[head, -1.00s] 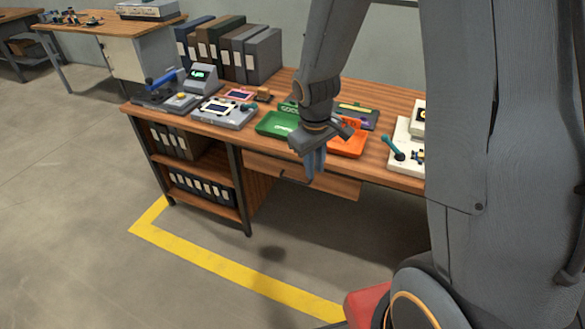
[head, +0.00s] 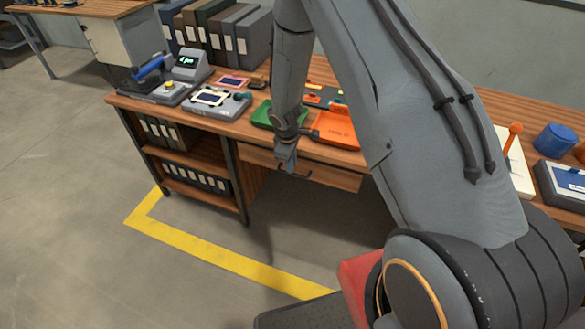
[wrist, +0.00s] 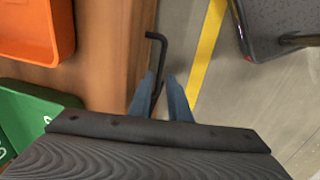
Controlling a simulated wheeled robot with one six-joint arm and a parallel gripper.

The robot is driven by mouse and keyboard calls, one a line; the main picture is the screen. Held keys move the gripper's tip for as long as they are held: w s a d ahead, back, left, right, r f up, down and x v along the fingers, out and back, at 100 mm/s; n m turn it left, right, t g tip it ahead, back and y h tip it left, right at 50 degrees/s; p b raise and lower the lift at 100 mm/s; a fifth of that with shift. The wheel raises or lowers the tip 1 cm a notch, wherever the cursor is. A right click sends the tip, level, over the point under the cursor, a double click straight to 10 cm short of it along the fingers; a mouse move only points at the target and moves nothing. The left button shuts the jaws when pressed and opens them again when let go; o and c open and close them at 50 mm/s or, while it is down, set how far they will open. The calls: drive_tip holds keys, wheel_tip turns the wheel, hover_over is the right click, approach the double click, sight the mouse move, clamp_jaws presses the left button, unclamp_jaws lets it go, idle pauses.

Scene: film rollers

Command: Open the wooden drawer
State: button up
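The wooden drawer (head: 336,178) sits under the desk top and looks shut. Its dark bar handle (head: 302,174) is on the front, partly hidden by my gripper. My gripper (head: 287,163) is at the drawer front, by the left part of the handle. In the wrist view the handle (wrist: 158,52) runs down into the gap between the two blue-grey fingers of my gripper (wrist: 160,82). The fingers are apart, one on each side of the handle. I cannot see clear contact with it.
A green tray (head: 263,115) and an orange tray (head: 338,131) lie on the desk top above the drawer. Shelves with binders (head: 195,178) stand to the left.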

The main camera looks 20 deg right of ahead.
drive_tip(key=shift+w+d+f+p, duration=0.1)
drive_tip(key=shift+f+p, duration=0.05)
drive_tip(key=shift+f, duration=0.55)
drive_tip(key=shift+w+d+f+p, duration=0.1)
drive_tip(key=shift+w+f, duration=0.05)
drive_tip(key=shift+f, duration=0.5)
drive_tip(key=shift+w+d+f+p, duration=0.1)
drive_tip(key=shift+f+p, duration=0.05)
drive_tip(key=shift+f, duration=0.55)
clamp_jaws()
